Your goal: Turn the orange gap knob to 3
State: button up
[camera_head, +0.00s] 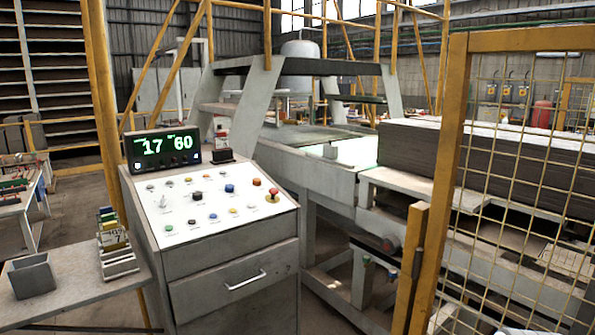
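The control panel (178,208) is a sloped white board on a grey cabinet, left of the picture's middle. Several small coloured knobs and buttons sit on it. A small orange-red one (257,182) is near the panel's upper right corner; it may be the orange gap knob, but its pointer and scale are too small to read. A larger red mushroom button (272,194) is just below and right of it. A black display (163,149) above the panel shows 17 and 60 in pale green digits. My gripper is not in view.
A grey side table (85,290) at lower left holds a grey bin (32,276) and a card rack (117,260). A yellow mesh gate (455,130) stands at right, before a machine bed with stacked dark boards (480,160). A drawer (235,283) is below the panel.

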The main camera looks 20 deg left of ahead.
aim_at(257, 181)
jog(key=u, duration=0.35)
jog(key=i, duration=1.3)
jog(key=u, duration=0.45)
jog(key=k, duration=0.75)
jog(key=u, duration=0.4)
jog(key=i, duration=0.8)
jog(key=u, duration=0.5)
jog(key=i, duration=0.95)
jog(key=z, duration=0.35)
